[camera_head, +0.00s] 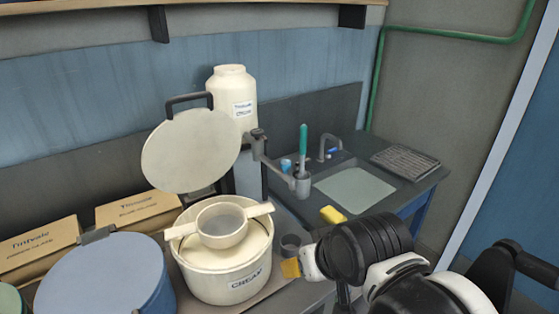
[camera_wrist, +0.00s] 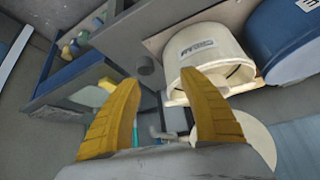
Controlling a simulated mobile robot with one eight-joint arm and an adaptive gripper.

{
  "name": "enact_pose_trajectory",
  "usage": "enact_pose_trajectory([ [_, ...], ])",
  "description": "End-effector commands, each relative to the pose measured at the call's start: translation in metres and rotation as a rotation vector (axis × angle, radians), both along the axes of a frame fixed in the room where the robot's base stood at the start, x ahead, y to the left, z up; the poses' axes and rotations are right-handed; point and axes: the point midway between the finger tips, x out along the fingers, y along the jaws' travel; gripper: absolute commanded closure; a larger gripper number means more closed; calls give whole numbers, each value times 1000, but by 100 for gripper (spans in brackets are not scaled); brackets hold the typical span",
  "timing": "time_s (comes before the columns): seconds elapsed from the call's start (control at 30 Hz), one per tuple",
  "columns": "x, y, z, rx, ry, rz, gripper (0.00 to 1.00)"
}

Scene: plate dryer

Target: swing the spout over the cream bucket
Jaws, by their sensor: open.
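The cream bucket (camera_head: 225,285) stands on the bench, labelled CREAM, with a ring-shaped strainer (camera_head: 222,240) across its top. It also shows in the wrist view (camera_wrist: 180,52). The grey jointed spout (camera_head: 267,160) runs from below the cream jar (camera_head: 230,84) toward the right, pointing away from the bucket. Its outer end is near a teal-handled brush, and I cannot tell exactly where it ends. My gripper (camera_head: 317,281) has yellow fingers spread apart and empty, right of the bucket. In the wrist view my gripper (camera_wrist: 160,77) has nothing between its fingertips.
A round cream lid (camera_head: 190,150) stands raised behind the bucket. A blue bucket (camera_head: 110,280) and cardboard boxes (camera_head: 138,209) are to the left. A small grey cup (camera_head: 290,245) stands between bucket and gripper. A yellow sponge (camera_head: 333,214) and sink (camera_head: 355,188) are to the right.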

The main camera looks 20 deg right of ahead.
Motion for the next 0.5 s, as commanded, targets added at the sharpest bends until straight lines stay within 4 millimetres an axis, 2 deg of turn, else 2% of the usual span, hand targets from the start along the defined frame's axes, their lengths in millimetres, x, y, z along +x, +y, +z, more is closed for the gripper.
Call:
enact_pose_trajectory([
  [0.03,5,0,1,27,8,-16,67],
  [0.13,20,2,3,121,33,-60,98],
  [0.33,70,2,12,408,78,-163,100],
  [0.5,120,-12,23,664,78,-225,100],
])
